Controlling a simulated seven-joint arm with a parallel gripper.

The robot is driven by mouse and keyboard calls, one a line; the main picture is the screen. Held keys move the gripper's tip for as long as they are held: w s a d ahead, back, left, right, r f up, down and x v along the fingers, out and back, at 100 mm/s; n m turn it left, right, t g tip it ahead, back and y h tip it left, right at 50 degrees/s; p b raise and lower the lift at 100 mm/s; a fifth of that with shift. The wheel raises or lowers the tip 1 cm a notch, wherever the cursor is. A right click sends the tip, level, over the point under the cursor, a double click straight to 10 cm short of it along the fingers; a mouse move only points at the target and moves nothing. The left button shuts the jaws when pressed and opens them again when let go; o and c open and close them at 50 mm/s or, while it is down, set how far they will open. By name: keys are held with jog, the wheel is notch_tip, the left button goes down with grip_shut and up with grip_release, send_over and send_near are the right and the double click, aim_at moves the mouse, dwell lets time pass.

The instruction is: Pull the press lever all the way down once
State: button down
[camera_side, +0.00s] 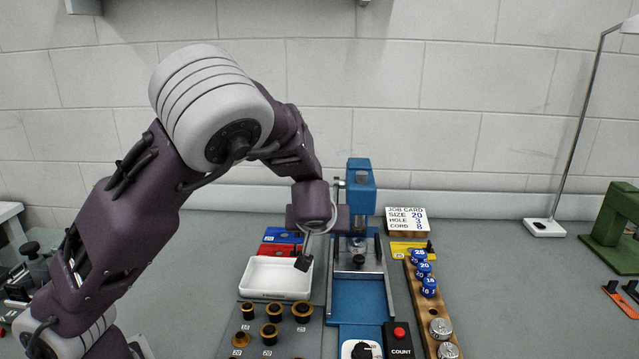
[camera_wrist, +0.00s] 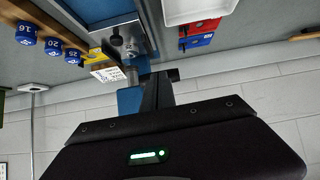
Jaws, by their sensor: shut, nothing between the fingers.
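The blue press (camera_side: 361,185) stands at the back centre of the bench, with its blue base (camera_side: 362,302) running toward the front. Its blue and steel parts also show in the wrist view (camera_wrist: 129,101), partly hidden by my gripper. My gripper (camera_side: 303,263) points down to the left of the press, near the right end of a white tray. Its dark fingers also show in the wrist view (camera_wrist: 158,88), closed together and empty. I cannot clearly make out the press lever; my wrist covers part of the press's left side. I cannot tell whether my gripper touches the lever.
The white tray (camera_side: 252,277) lies left of the press, with red and blue blocks behind it. Several ring-shaped dies (camera_side: 303,309) sit in front. A wooden rack (camera_side: 415,300) with blue number pieces, a job card (camera_side: 407,219) and a count box (camera_side: 400,340) stand to the right.

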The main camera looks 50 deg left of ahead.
jog(key=s+d+r, duration=0.1)
jog(key=s+d, duration=0.7)
jog(key=shift+r, duration=0.25)
jog(key=shift+d, duration=0.1)
jog(key=s+a+r+m+g+h, duration=0.1)
jog(key=s+a+r+g+h, duration=0.2)
jog(key=s, duration=0.4)
jog(key=s+d+r+m+h, duration=0.2)
jog(key=s+r+m, duration=0.1)
jog(key=s, duration=0.4)
jog(key=s+d+r+m+t+h, duration=0.1)
jog(key=s+d+r+m+h, duration=0.1)
jog(key=s+m, duration=0.3)
jog(key=s, duration=0.2)
jog(key=shift+s+r, duration=0.4)
